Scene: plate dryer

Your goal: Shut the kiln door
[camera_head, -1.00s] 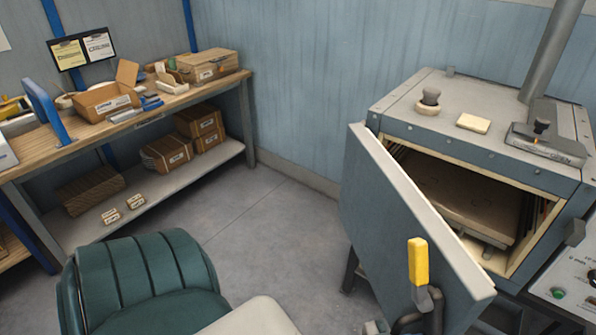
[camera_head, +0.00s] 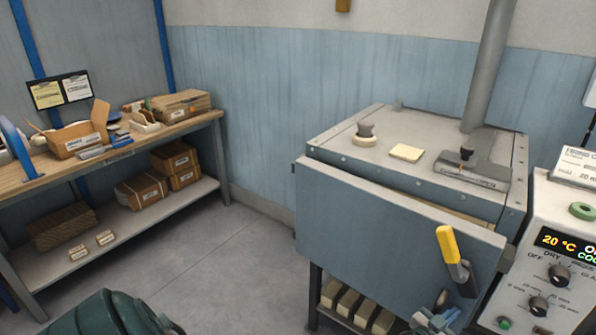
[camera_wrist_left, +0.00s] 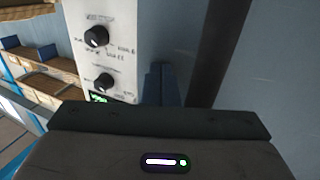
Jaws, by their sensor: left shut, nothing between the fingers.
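The kiln (camera_head: 420,165) is a grey box on a stand at the right of the head view. Its blue-grey door (camera_head: 375,230) hangs from the left side and is nearly closed. A narrow gap with a cream strip shows along the top toward the right. The door's yellow handle (camera_head: 448,245) sits near its right edge, tilted. My left gripper (camera_head: 435,318) is below the handle in front of the door's lower right part, its fingers shut and empty. The fingers also show in the left wrist view (camera_wrist_left: 160,85). I cannot tell whether they touch the door.
A control panel (camera_head: 550,270) with knobs and a lit display stands right of the kiln. Bricks (camera_head: 355,300) lie on the shelf below it. A workbench (camera_head: 125,150) with boxes runs along the left. Floor between is clear.

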